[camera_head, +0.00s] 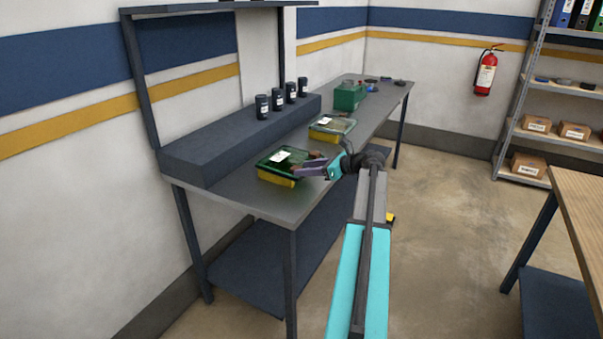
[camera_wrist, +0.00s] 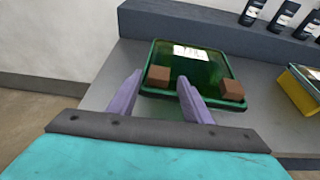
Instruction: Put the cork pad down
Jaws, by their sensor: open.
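A green tray with a yellow base (camera_head: 277,181) sits near the front end of the grey bench, and it fills the middle of the wrist view (camera_wrist: 215,62). A white label (camera_wrist: 186,52) shows at its far side. Two small brown blocks show at the tray's near side in the wrist view, a left one (camera_wrist: 158,75) and a right one (camera_wrist: 232,90). Which of them is the cork pad I cannot tell. My gripper (camera_wrist: 160,79) is open, its purple fingers reaching over the tray's near rim. The left block appears between the fingertips; the right block is outside the right finger.
A second yellow-and-green tray (camera_head: 331,126) stands farther along the bench (camera_head: 285,206), with a green box (camera_head: 349,96) beyond. Several black jars (camera_head: 278,99) stand on the raised dark ledge (camera_head: 215,150) behind. The bench's near-left corner is bare.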

